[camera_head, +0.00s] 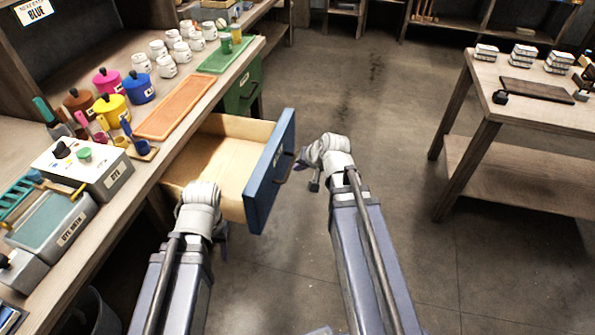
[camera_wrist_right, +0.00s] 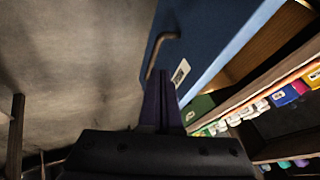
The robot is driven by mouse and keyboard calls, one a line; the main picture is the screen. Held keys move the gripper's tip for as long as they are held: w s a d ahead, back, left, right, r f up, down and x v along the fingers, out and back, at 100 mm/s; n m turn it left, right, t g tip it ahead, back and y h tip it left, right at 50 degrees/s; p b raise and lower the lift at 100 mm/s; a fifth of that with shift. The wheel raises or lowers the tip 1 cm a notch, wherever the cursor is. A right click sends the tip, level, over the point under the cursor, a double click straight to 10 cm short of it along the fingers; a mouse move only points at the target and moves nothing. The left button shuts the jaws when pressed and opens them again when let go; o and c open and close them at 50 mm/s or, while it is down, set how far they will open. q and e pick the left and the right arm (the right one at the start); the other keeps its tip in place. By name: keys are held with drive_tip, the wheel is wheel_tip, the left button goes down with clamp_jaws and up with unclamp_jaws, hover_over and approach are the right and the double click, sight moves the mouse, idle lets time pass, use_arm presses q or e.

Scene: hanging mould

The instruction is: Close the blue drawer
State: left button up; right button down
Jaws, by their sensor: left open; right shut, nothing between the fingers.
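The blue drawer (camera_head: 268,178) is pulled out from the workbench, its bare wooden inside empty. Its blue front also fills the upper middle of the right wrist view (camera_wrist_right: 215,40). The dark bar handle (camera_head: 283,170) is on the outer face of that front and also shows in the right wrist view (camera_wrist_right: 155,52). My right gripper (camera_wrist_right: 161,78) is shut and empty, its fingers pointing at the blue front close to the handle; I cannot tell whether they touch. My left gripper (camera_head: 222,240) is open, mostly hidden behind its wrist, near the drawer's lower left corner.
The workbench (camera_head: 225,85) holds pots, jars, an orange tray (camera_head: 175,108) and a dye box (camera_head: 85,168). A green drawer (camera_head: 243,92) is behind the blue one. A second table (camera_head: 525,100) stands at right. The floor between is clear.

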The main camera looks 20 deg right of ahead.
sight(275, 171)
drive_tip(key=w+a+f+b, duration=0.2)
drive_tip(key=w+f, duration=0.1)
drive_tip(key=w+a+f+b, duration=0.1)
drive_tip(key=w+f+b, duration=0.1)
drive_tip(key=shift+w+a+f, duration=0.1)
drive_tip(key=shift+w+a, duration=0.1)
drive_tip(key=shift+a, duration=0.05)
drive_tip(key=shift+w+a, duration=0.25)
drive_tip(key=shift+a, duration=0.25)
drive_tip(key=w+a, duration=0.8)
drive_tip(key=a, duration=0.5)
drive_tip(key=w+a, duration=0.9)
drive_tip(key=a, duration=0.4)
drive_tip(key=shift+w, duration=0.3)
